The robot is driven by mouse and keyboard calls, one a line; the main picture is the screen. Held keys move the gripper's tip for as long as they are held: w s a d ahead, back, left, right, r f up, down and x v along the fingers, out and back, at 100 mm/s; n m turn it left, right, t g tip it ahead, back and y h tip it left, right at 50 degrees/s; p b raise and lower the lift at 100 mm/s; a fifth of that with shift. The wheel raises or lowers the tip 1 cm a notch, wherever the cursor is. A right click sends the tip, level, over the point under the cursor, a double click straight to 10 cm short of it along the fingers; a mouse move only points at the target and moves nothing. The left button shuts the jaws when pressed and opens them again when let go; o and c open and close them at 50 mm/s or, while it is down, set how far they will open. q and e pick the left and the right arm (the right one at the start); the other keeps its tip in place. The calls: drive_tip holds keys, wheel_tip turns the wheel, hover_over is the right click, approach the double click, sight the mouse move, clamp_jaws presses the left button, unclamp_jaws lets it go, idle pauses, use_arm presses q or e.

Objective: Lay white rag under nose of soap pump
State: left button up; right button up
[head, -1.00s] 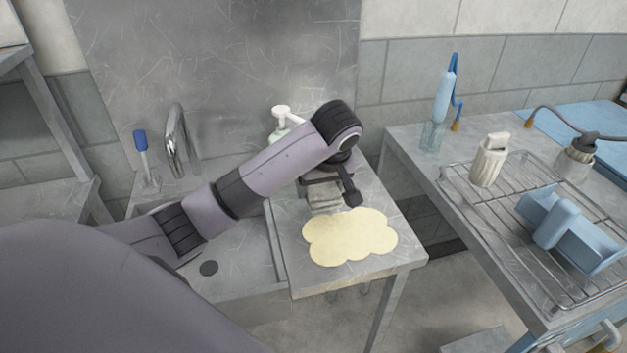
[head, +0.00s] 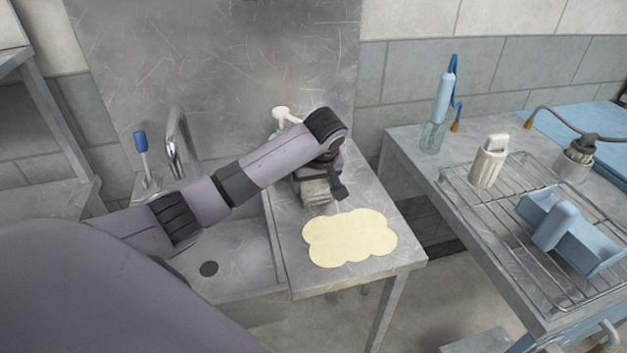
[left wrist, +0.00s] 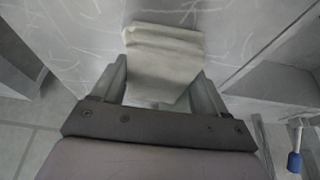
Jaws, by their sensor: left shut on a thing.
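The white rag (left wrist: 163,60), a folded off-white cloth, is between the fingers of my left gripper (left wrist: 163,85) in the left wrist view. In the head view the rag (head: 316,192) shows below my left gripper (head: 318,180), over the metal counter beside the sink. My left gripper is shut on it. I cannot tell whether the rag touches the counter. The soap pump (head: 282,117) stands behind my left arm at the back of the counter. Its white head shows, and most of its body is hidden by the arm. My right gripper is out of view.
A pale yellow cloud-shaped mat (head: 350,238) lies flat at the counter's front. The sink (head: 235,262) and tap (head: 177,140) are to the left. A wire rack (head: 520,215) with a white bottle (head: 488,160) and blue holder (head: 567,235) is on the right table.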

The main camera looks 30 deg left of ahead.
use_arm(q)
drive_tip(key=o, duration=0.9)
drive_tip(key=shift+f, duration=0.1)
drive_tip(key=v, duration=1.2)
drive_tip(key=shift+a, duration=0.1)
